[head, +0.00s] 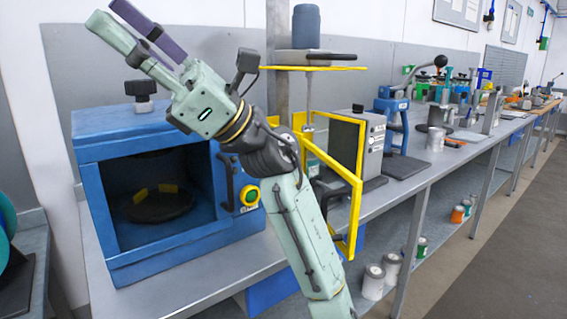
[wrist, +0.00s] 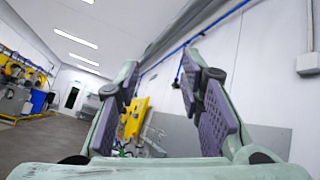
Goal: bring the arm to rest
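My gripper (head: 112,16) is raised in the upper left of the head view, above the blue box-shaped machine and pointing up and left. In the wrist view my gripper (wrist: 160,66) shows two fingers with purple pads standing apart. Nothing is between them, and the fingers touch nothing. My pale green arm rises from the bottom of the head view, in front of the bench, and bends left at the wrist. Part of the bench and the machines behind the arm is hidden.
The blue machine (head: 105,240) has an open front with a dark round plate (head: 158,205) inside. A yellow guard frame (head: 357,185) stands close to the right of my arm, below a blue motor (head: 306,27). Cans (head: 374,281) stand on the lower shelf. The floor at right (head: 510,240) is clear.

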